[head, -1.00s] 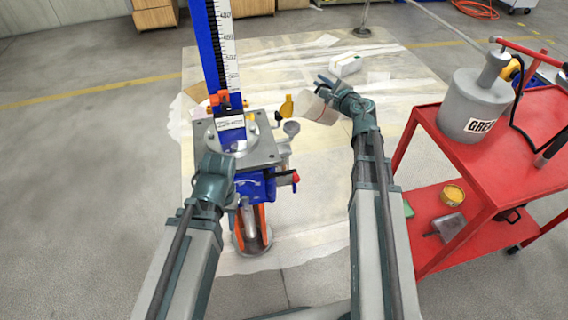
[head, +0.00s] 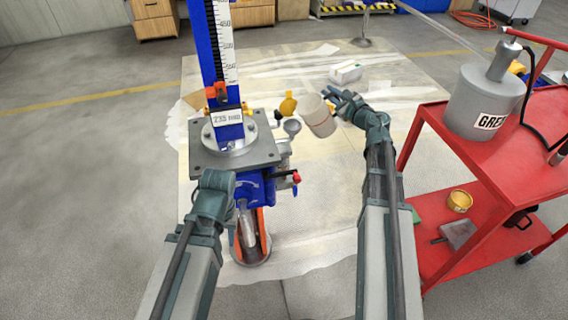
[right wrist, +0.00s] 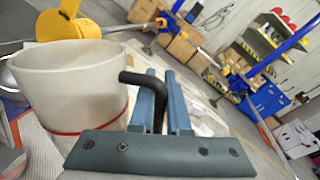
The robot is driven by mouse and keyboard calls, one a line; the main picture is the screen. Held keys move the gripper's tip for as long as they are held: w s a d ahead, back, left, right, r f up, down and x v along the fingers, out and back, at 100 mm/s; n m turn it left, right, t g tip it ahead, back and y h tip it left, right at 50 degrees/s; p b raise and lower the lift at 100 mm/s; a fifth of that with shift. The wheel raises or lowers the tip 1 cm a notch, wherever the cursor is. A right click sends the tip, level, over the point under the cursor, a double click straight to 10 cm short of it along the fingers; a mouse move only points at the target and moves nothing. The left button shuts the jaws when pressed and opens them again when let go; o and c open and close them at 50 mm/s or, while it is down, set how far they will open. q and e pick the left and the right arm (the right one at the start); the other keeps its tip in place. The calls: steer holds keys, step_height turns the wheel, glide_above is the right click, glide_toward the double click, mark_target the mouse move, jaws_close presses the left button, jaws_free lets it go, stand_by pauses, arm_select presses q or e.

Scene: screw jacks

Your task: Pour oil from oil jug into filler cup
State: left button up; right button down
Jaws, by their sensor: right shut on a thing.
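The oil jug (head: 319,118) is a pale open cup with a black handle. My right gripper (head: 343,99) holds it in the air, just right of the filler cup, nearly upright with a slight tilt. In the right wrist view the jug (right wrist: 70,90) is at the left, and the fingers (right wrist: 166,100) are shut around its black handle. The filler cup (head: 292,126) is a small grey funnel on the jack's right side, with a yellow lid (head: 288,104) standing open. The jug is apart from it. My left gripper (head: 214,182) is at the jack plate's front edge; its fingertips are hidden.
The jack (head: 234,155) has a blue column with a scale and a red-handled valve (head: 296,178) below the filler cup. A red cart (head: 440,160) with a grease drum (head: 484,105) stands at the right.

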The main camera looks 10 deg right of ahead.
steer(key=shift+d+f+m+b, duration=0.15)
steer(key=shift+f+m+b, duration=0.3)
steer(key=shift+f, duration=0.25)
steer(key=shift+r, duration=0.2)
arm_select(q)
steer(key=shift+f+p, duration=0.15)
steer(key=shift+p, duration=0.5)
arm_select(e)
steer(key=d+r+m+t+y, duration=0.1)
steer(key=d+r+m, duration=0.2)
steer(key=d, duration=0.5)
steer(key=shift+w+m, duration=0.35)
steer(key=shift+m, duration=0.5)
steer(key=shift+r, duration=0.1)
